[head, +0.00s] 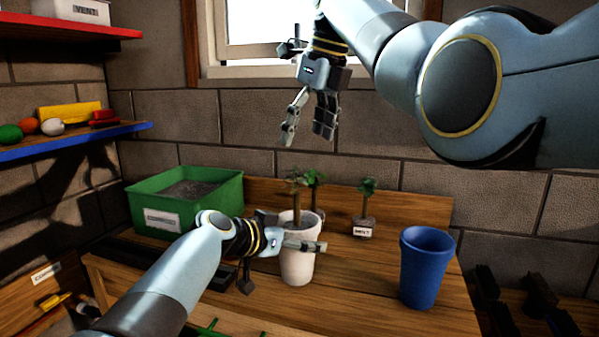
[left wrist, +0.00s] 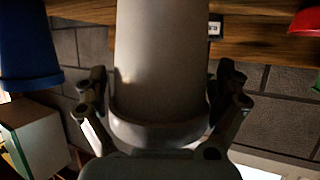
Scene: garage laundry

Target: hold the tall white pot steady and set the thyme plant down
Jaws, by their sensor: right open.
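The tall white pot (head: 297,266) stands upright on the wooden bench. My left gripper (head: 308,245) has its fingers around its upper part; in the left wrist view the fingers flank the pot (left wrist: 160,70) on both sides, close against it. A thin-stemmed plant (head: 297,206) rises from the soil in the pot. A small leafy plant (head: 368,187) with a soil plug and label stands to the right. I cannot tell which is thyme. My right gripper (head: 305,138) is open and empty above the pot.
A blue pot (head: 425,270) stands at the bench's right front. A green tray of soil (head: 197,215) stands at the back left. The wooden backboard (head: 415,210) and block wall close off the back. Bench between white and blue pots is clear.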

